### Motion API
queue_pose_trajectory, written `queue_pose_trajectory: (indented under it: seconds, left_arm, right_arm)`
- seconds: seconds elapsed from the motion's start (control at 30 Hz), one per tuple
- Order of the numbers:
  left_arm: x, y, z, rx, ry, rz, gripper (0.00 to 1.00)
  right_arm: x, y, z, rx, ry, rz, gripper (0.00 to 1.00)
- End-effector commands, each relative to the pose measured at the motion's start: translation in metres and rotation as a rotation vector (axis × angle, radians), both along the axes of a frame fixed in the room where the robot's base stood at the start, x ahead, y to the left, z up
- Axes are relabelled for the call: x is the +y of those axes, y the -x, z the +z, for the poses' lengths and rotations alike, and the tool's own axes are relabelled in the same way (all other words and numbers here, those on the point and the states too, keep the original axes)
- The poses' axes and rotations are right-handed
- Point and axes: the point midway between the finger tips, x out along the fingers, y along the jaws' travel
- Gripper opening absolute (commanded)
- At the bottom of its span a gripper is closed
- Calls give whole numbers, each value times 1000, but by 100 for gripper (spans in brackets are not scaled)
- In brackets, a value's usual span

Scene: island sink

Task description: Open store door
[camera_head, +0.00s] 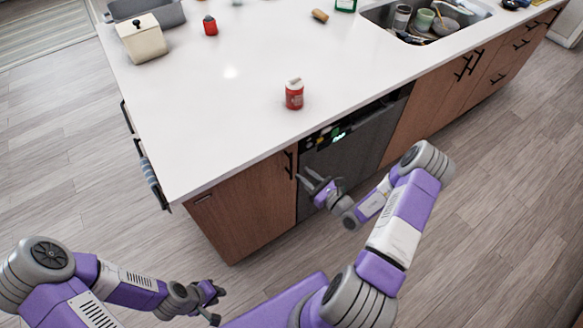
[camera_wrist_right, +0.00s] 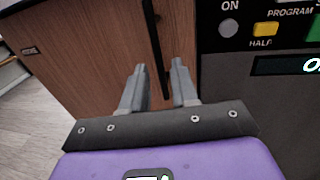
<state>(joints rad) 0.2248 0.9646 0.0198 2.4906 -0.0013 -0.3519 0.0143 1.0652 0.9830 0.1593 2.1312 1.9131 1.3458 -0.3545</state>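A brown wooden cabinet door (camera_head: 243,205) is at the near corner of the island and looks closed. Its vertical black bar handle (camera_head: 289,163) is near the door's right edge. In the right wrist view the handle (camera_wrist_right: 157,45) runs down between the fingers of my right gripper (camera_wrist_right: 159,72), which are apart. I cannot tell whether they touch it. In the head view my right gripper (camera_head: 303,177) is just right of the handle, in front of the dishwasher. My left gripper (camera_head: 219,305) is open and empty, low in front of the island, away from the door.
The dishwasher (camera_head: 352,150) with its button panel adjoins the door on the right. The floor in front is clear.

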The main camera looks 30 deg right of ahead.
Motion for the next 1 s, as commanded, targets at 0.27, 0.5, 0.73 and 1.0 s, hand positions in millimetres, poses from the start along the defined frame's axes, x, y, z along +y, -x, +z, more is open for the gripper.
queue_pose_trajectory:
  seconds: [0.27,0.5,0.73,1.0]
  left_arm:
    - [0,0,-9,0,0,0,26]
    - [0,0,-12,0,0,0,26]
    - [0,0,-11,0,0,0,26]
    - [0,0,-11,0,0,0,26]
  right_arm:
    - [15,-43,0,-2,-1,8,29]
    - [20,-62,0,1,-2,8,29]
    - [20,-63,0,2,-3,7,29]
    - [20,-62,0,3,-2,8,0]
